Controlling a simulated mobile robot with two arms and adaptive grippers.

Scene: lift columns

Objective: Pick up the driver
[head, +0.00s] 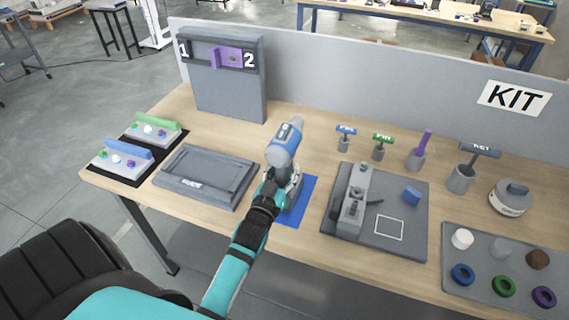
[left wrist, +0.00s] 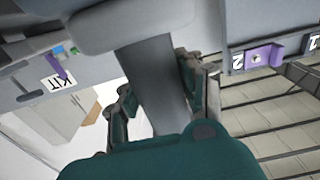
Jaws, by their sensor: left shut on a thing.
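The driver (head: 285,146) is a blue and grey power tool, upright over the blue mat (head: 297,213). My left gripper (head: 279,181) is shut on the driver's grip from the near side. In the left wrist view, the driver's grey grip (left wrist: 153,82) passes between the two dark green fingers of my left gripper (left wrist: 158,92). The driver's lower end is partly hidden by my gripper, and I cannot tell if it touches the mat. My right gripper is not in view.
A grey tray (head: 205,177) lies left of the driver, and a grey fixture plate (head: 400,235) lies right. A panel with a purple slider (head: 228,57) stands behind. Several labelled tools stand at back right. A parts tray (head: 460,290) is at front right.

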